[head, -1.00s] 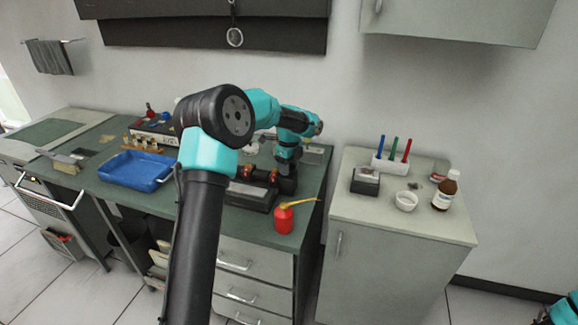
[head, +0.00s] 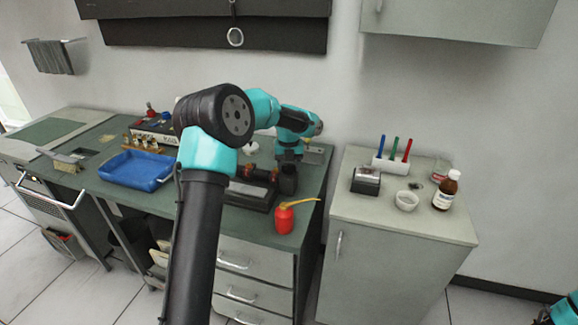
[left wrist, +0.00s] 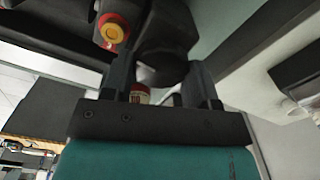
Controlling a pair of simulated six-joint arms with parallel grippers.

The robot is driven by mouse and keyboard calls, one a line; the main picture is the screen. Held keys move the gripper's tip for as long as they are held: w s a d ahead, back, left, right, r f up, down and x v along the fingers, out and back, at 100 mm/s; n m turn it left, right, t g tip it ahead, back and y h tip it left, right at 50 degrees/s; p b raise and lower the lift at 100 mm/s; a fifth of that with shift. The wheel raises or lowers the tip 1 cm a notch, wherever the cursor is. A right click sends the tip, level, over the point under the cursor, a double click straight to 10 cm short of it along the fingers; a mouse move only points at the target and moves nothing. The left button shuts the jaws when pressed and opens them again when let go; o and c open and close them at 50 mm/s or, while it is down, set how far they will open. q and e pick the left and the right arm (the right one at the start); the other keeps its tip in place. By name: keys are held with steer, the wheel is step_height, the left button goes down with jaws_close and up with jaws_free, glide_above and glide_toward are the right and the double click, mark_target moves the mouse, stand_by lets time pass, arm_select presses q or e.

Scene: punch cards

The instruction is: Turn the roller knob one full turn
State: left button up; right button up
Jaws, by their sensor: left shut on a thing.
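The roller device is a low black unit (head: 247,196) near the front right corner of the green bench, with red-and-brass fittings on top. My left gripper (head: 288,180) is at its right end, pointing down. In the left wrist view, my left gripper (left wrist: 160,82) has its two dark fingers on either side of a dark round knob (left wrist: 163,68) and is shut on it. A yellow-and-red round fitting (left wrist: 112,30) shows just beyond the left finger. In the head view the knob is mostly hidden by the gripper. My right gripper is not in view.
A red oil can (head: 285,219) with a yellow spout stands close in front of the gripper. A blue tray (head: 136,169) lies to the left. A side cabinet (head: 400,219) holds pens, a white bowl (head: 406,200) and a brown bottle (head: 446,190).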

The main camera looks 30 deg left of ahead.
mark_target(289, 167)
arm_select(q)
steer(key=m, duration=0.5)
steer(key=shift+m, duration=0.3)
stand_by(0.4)
steer(key=o, duration=0.9)
steer(key=shift+o, duration=0.2)
steer(key=shift+r, duration=0.1)
step_height(289, 167, up, 12)
